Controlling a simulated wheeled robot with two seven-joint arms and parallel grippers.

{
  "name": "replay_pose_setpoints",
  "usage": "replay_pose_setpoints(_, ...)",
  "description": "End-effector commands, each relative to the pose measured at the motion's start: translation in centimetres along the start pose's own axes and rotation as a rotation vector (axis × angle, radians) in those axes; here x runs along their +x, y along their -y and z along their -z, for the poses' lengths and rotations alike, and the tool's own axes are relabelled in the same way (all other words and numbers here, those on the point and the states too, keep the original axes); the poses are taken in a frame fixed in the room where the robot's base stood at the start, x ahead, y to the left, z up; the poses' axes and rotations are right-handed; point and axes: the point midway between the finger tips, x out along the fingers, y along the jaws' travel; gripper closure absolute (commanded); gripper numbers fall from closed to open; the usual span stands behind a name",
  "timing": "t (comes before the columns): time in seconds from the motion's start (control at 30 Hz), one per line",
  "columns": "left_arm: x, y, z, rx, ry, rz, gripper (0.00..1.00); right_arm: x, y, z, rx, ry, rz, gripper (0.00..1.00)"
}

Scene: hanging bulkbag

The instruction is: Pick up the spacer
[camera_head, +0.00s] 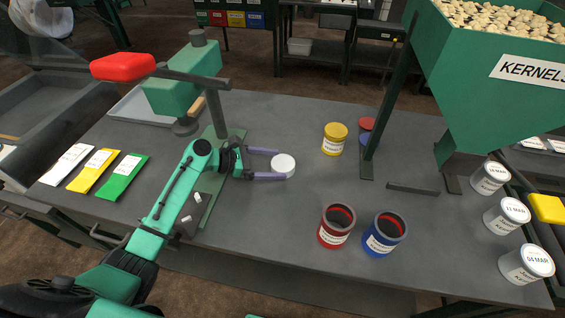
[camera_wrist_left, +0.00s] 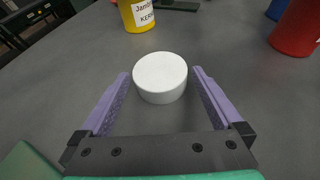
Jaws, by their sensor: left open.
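The spacer looks to be the short white round disc (camera_head: 283,166) on the grey table. My left gripper (camera_head: 268,164) is open, with its two purple fingers pointing toward the disc. In the left wrist view the white disc (camera_wrist_left: 160,76) stands upright on its flat base at the mouth of the open fingers (camera_wrist_left: 163,88). Its near part lies between the fingertips, and small gaps seem to show on both sides. My right gripper is not in view.
A yellow can (camera_head: 334,139) stands just beyond the disc. An open red can (camera_head: 336,226) and an open blue can (camera_head: 385,234) stand nearer the front. The green kernels hopper (camera_head: 470,90) rises at right. A green press-like stand with a red handle (camera_head: 123,67) is behind my left arm.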

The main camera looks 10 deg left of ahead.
Motion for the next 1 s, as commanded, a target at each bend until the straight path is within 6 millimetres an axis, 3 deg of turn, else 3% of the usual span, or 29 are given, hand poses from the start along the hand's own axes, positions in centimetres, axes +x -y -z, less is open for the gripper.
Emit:
replay_pose_setpoints(0.1, 1.6, 0.0, -0.1, -0.002, 0.001, 0.0, 0.0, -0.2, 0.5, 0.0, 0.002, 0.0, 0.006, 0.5)
replay_pose_setpoints(0.3, 1.9, 0.0, 0.1, -0.001, 0.0, 0.0, 0.0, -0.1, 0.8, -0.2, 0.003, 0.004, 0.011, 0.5)
replay_pose_setpoints(0.33, 1.9, 0.0, 0.1, -0.001, 0.0, 0.0, 0.04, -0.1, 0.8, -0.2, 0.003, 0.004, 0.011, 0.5)
replay_pose_setpoints(0.5, 1.8, 0.0, 0.1, -0.001, 0.0, 0.0, 0.69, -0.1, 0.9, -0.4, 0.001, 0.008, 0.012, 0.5)
replay_pose_setpoints(0.57, 1.8, 0.0, 0.1, -0.001, 0.0, 0.0, 0.89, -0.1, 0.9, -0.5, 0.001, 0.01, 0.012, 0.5)
replay_pose_setpoints(1.0, 1.1, 0.4, -0.9, 0.0, 0.0, 0.0, 0.89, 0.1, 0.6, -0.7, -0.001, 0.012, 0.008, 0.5)
